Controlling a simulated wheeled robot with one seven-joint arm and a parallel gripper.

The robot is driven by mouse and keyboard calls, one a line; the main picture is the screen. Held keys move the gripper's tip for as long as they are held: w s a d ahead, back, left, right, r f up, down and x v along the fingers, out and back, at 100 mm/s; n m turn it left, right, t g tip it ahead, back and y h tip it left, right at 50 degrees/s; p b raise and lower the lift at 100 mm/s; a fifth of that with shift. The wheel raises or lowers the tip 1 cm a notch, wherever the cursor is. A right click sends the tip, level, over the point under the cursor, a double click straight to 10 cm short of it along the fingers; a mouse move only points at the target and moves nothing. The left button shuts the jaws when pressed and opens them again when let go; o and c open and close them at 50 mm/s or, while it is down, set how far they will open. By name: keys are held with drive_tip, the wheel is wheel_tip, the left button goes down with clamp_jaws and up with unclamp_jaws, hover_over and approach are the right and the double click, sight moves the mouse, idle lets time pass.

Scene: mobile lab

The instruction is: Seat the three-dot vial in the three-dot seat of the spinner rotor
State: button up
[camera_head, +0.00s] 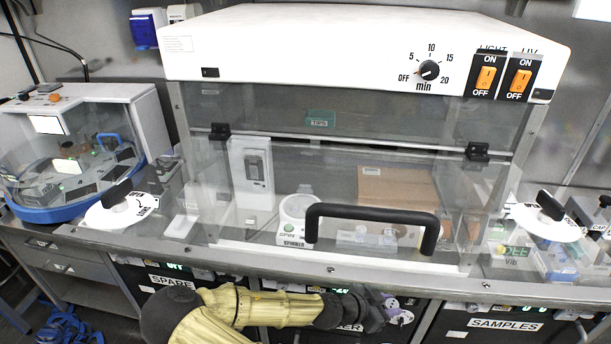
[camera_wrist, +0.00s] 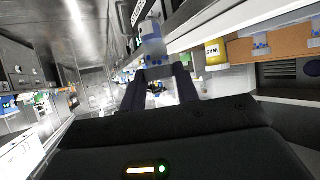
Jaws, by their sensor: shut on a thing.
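The spinner (camera_head: 297,222) stands inside the clear hood, behind its lowered front pane. My gripper (camera_head: 365,311) is low in front of the bench edge, outside the hood. No vial can be identified for sure in the head view.
The hood's pane (camera_head: 330,180) has a black bar handle (camera_head: 372,213). A cardboard box (camera_head: 397,188) and small items stand inside. A round machine with a blue rim (camera_head: 75,208) is at left, a vibration device (camera_head: 515,252) at right. Labelled drawers (camera_head: 506,324) lie below the bench.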

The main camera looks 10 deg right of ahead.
drive_tip(key=shift+w+f+n+t, duration=0.5)
drive_tip(key=shift+f+n+t, duration=0.1)
drive_tip(key=shift+t, duration=0.1)
drive_tip(key=w+a+f+n+t+y, duration=0.6)
drive_tip(key=a+f+n+y, duration=0.3)
drive_tip(key=a+n+y, duration=0.2)
drive_tip(key=n+t, duration=0.1)
drive_tip(key=n, duration=0.1)
drive_tip(key=shift+w+a+n+t+y, duration=0.15)
drive_tip(key=shift+a+n+t+y, duration=0.15)
drive_tip(key=shift+a+y, duration=0.1)
